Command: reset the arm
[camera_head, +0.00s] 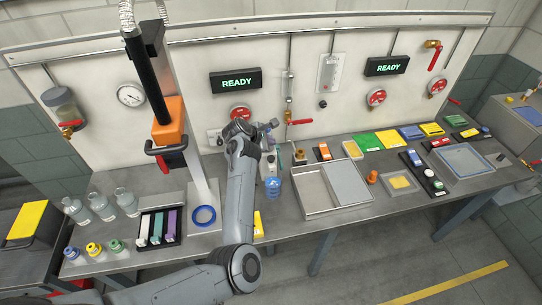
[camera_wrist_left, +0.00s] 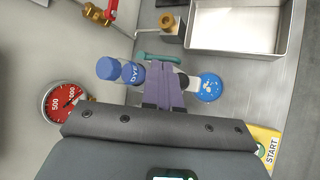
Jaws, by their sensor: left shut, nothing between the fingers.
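My left arm comes in from the lower left of the head view, bends at the elbow over the bench front and reaches up towards the back panel. My left gripper (camera_head: 271,127) is in front of the panel, above small bench items, shut and empty. In the left wrist view its purple-grey fingers (camera_wrist_left: 165,82) are together. A blue-capped dye container (camera_wrist_left: 132,73) shows beside and partly behind them; whether they touch it I cannot tell. My right gripper is not in view.
A blue bottle (camera_head: 273,188) stands below the gripper. A metal tray (camera_head: 300,192) lies to its right. A red valve handle (camera_head: 300,122) sits close by on the panel. A column with an orange block (camera_head: 168,118) rises to the left, near glass bottles (camera_head: 101,206).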

